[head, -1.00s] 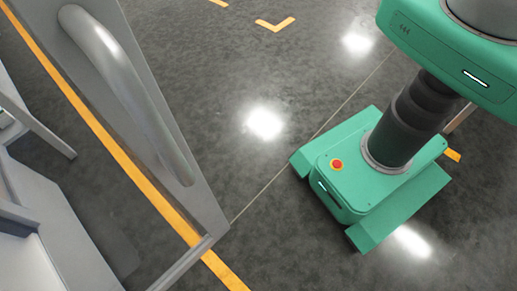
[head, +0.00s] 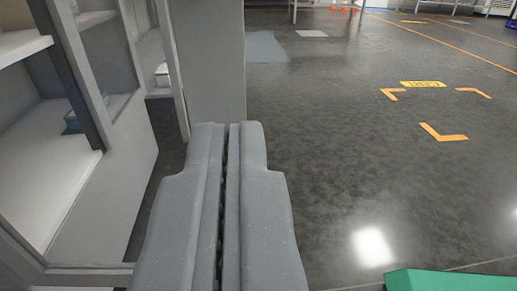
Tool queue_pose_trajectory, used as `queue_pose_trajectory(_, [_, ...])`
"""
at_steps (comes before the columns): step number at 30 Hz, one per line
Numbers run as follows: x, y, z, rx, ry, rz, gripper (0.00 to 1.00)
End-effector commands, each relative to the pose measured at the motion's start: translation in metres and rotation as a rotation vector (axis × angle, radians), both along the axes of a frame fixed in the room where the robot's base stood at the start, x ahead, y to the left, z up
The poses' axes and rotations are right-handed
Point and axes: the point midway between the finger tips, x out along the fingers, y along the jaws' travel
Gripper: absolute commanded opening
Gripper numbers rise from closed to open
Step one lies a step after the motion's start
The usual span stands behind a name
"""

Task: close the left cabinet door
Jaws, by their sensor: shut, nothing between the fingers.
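My gripper (head: 232,128) is in the middle of the head view, pointing forward, its two grey fingers shut against each other with nothing held. A grey cabinet (head: 112,195) with open shelves stands on the left. A flat upright grey panel (head: 210,55) stands out beyond the fingertips, and the fingers cover its lower part. I cannot tell whether it is the left door or a cabinet side. No handle shows. I cannot tell whether the gripper touches the panel.
A small white and green box (head: 162,76) and a teal item (head: 72,123) sit on the shelves. The dark floor (head: 330,150) to the right is clear, with orange corner marks (head: 443,132). A table (head: 325,8) stands far back. Part of my green base shows at bottom right.

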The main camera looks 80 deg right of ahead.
Motion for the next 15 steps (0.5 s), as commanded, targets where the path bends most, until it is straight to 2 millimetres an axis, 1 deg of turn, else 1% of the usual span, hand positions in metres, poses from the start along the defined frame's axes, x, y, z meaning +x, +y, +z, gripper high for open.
queue_pose_trajectory(1, [0.002, -0.011, -0.001, -0.001, -0.001, -0.004, 0.00])
queue_pose_trajectory(3, [0.005, -0.023, -0.002, -0.001, 0.000, -0.003, 0.00])
queue_pose_trajectory(12, [0.016, -0.071, -0.001, -0.001, -0.002, -0.002, 0.00])
queue_pose_trajectory(15, [0.020, -0.083, -0.002, 0.001, -0.002, -0.001, 0.00])
